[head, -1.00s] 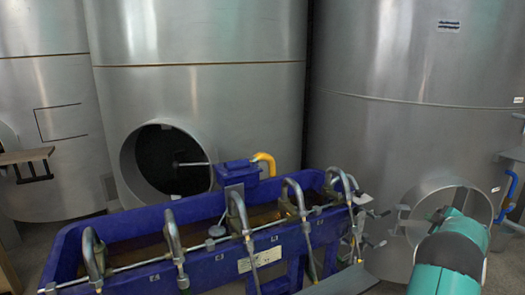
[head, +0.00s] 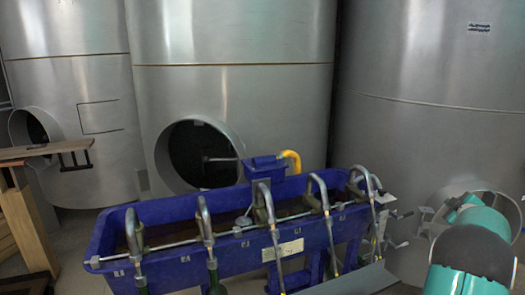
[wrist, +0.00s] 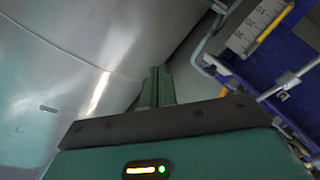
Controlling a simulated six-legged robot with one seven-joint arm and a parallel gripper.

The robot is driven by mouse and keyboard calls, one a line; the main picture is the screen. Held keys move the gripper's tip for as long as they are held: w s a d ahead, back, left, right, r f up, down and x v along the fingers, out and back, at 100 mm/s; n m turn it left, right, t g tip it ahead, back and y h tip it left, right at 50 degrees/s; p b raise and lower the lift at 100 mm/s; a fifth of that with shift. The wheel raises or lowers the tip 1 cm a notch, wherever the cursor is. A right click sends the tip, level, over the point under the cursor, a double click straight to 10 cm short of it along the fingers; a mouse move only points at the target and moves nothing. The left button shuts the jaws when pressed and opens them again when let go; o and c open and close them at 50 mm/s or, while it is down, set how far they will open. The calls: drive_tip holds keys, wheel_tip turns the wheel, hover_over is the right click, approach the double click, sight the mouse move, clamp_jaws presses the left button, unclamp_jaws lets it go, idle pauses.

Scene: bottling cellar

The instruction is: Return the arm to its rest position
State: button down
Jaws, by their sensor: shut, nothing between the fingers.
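My arm (head: 468,262), teal with a dark joint, reaches in from the lower right of the head view. Its far end points towards the right-hand steel tank, and the fingers cannot be made out there. In the wrist view my gripper (wrist: 155,88) shows as green fingers closed together beyond a dark plate, with nothing between them. Steel tank wall lies behind the fingers on the left, and part of the blue filling trough (wrist: 255,75) is on the right, apart from them.
The blue trough (head: 185,265) with several metal spouts stands in front of large steel tanks (head: 235,100), left of my arm. The middle tank has a round open hatch (head: 190,155). A wooden bench (head: 40,150) stands at the left edge.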

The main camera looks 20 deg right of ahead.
drive_tip(key=w+a+r+m+h, duration=0.2)
drive_tip(key=w+a+r+m, duration=0.15)
drive_tip(key=a+r, duration=0.7)
drive_tip(key=s+a+r+m+g, duration=0.1)
drive_tip(key=a+r+m+g, duration=0.15)
drive_tip(key=a, duration=1.55)
drive_tip(key=s+a+f+g+y, duration=0.15)
drive_tip(key=s+a, duration=0.25)
drive_tip(key=a, duration=0.6)
drive_tip(key=s+a+f+y, duration=0.1)
drive_tip(key=s+a+y, duration=0.3)
drive_tip(key=a, duration=0.6)
drive_tip(key=s+a+f+g+y, duration=0.1)
drive_tip(key=s+a+f, duration=0.3)
drive_tip(key=s+a, duration=0.4)
drive_tip(key=s+a+f+n+g+y, duration=0.1)
drive_tip(key=s+a+f+g+y, duration=0.1)
drive_tip(key=s+a+f, duration=0.3)
drive_tip(key=s+a, duration=0.4)
drive_tip(key=shift+a+g+y, duration=0.2)
drive_tip(key=shift+g+y, duration=0.1)
drive_tip(key=shift+y, duration=0.05)
